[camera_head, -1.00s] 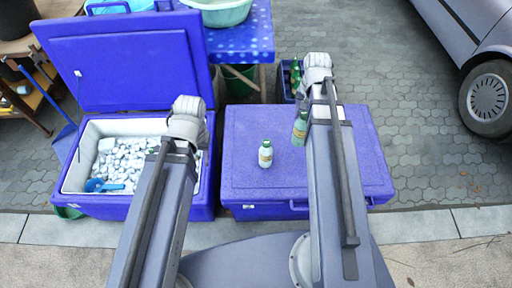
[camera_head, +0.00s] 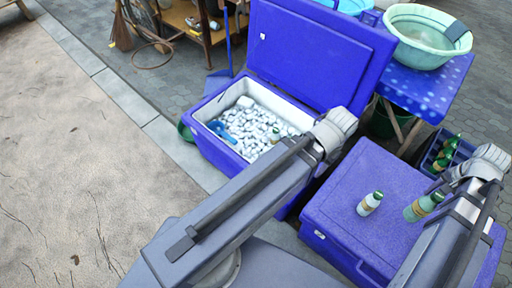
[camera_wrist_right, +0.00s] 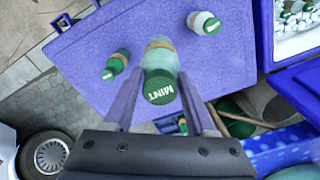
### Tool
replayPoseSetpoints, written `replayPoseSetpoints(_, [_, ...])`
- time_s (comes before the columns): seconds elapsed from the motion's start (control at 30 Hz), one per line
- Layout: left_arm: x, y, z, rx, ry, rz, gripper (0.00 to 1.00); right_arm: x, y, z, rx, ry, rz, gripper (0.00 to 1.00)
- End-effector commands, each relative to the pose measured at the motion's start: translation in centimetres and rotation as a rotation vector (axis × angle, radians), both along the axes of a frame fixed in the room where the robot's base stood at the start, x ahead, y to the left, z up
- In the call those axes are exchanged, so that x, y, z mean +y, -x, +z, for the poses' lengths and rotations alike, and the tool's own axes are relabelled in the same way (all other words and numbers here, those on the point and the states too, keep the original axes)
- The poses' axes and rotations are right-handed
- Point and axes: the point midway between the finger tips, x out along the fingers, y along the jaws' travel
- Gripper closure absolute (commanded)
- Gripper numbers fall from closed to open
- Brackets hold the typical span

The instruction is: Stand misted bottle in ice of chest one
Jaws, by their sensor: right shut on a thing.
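My right gripper (camera_wrist_right: 165,95) is shut on a cloudy green bottle (camera_wrist_right: 160,62) with a tan label and a green cap reading MINT. This bottle (camera_head: 420,209) also shows beside my right forearm in the head view, over the closed blue chest. It looks larger than the other bottles, so it seems raised. A paler, whitish bottle (camera_head: 370,203) with a green cap stands on the closed lid. Another green bottle (camera_wrist_right: 115,65) is on the lid and hidden in the head view. The open blue chest (camera_head: 207,143) holds ice (camera_head: 255,128). My left gripper's jaws are hidden behind its wrist.
The open chest's raised lid (camera_head: 320,60) stands behind its ice. A blue scoop (camera_head: 220,130) lies at the ice's left side. A dotted blue table (camera_head: 425,88) carries a green basin (camera_head: 428,40). A crate of bottles (camera_head: 445,150) stands behind the closed chest.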

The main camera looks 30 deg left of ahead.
Motion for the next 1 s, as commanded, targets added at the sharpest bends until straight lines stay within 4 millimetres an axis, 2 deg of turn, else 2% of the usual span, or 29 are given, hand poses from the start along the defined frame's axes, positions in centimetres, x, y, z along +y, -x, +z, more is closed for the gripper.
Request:
replayPoseSetpoints(0.27, [0.0,0.0,0.5,0.0,0.0,0.0,0.5,0.0,0.0,0.5,0.0,0.0,0.0,1.0])
replayPoseSetpoints(0.6, [0.0,0.0,4.8,0.0,0.0,0.0,0.5,0.0,0.0,4.8,0.0,0.0,0.0,1.0])
replayPoseSetpoints(1.0, [0.0,0.0,4.7,0.0,0.0,0.0,0.5,0.0,0.0,4.7,0.0,0.0,0.0,1.0])
